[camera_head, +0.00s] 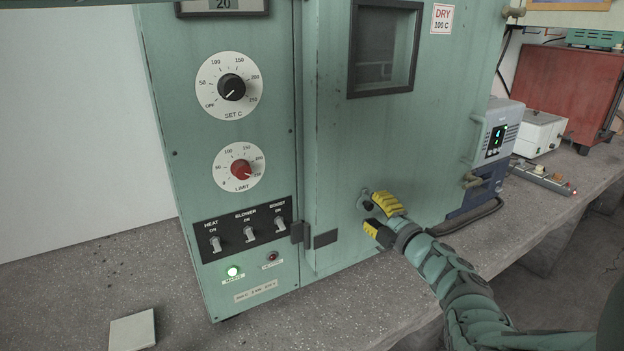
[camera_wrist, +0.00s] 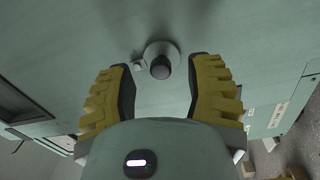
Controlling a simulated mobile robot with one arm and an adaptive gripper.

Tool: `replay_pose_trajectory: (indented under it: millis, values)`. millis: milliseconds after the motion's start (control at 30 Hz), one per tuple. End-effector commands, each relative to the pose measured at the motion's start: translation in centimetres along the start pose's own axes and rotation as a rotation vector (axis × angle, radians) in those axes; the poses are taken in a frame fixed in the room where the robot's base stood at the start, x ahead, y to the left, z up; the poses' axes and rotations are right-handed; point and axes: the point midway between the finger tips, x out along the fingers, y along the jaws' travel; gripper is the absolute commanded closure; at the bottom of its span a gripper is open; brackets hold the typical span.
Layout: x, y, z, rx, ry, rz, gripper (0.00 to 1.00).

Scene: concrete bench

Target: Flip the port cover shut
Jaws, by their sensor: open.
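The port (camera_head: 364,196) is a light grey round plate low on the green oven door, partly hidden behind my gripper in the head view. In the wrist view the port plate (camera_wrist: 153,48) has a dark round centre, and a small pale tab (camera_wrist: 138,65) sits at its left edge. I cannot tell for sure which part is the cover or how it lies. My gripper (camera_head: 373,212) is open, its two yellow ribbed fingers spread in front of the door. In the wrist view the port lies between and just beyond the fingertips. Nothing is held.
The oven's control panel (camera_head: 228,130) with dials and switches is at the left. The door window (camera_head: 383,50) is above the port. A blue-grey device (camera_head: 490,150) stands right of the oven on the concrete bench. A pale tile (camera_head: 132,331) lies at the front left.

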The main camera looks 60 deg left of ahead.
Motion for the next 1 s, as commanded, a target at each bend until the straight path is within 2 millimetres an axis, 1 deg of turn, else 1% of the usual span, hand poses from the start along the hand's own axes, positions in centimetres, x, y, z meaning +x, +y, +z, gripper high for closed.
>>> replay_pose_trajectory:
  millis: [33, 267, 500, 600, 800, 1000]
  values:
    - [-0.6, -0.3, -0.2, 0.0, 0.003, -0.005, 0.48]
    - [-3.7, -0.1, -0.2, -0.001, 0.004, -0.003, 0.48]
    - [-7.7, -0.2, -0.1, 0.001, 0.0, -0.006, 0.48]
    - [-8.9, -0.1, -0.1, 0.001, 0.0, -0.003, 0.48]
    - [-9.9, 0.0, -0.2, 0.001, 0.003, -0.002, 0.48]
    - [-9.9, 0.0, -0.2, 0.001, 0.004, -0.002, 0.48]
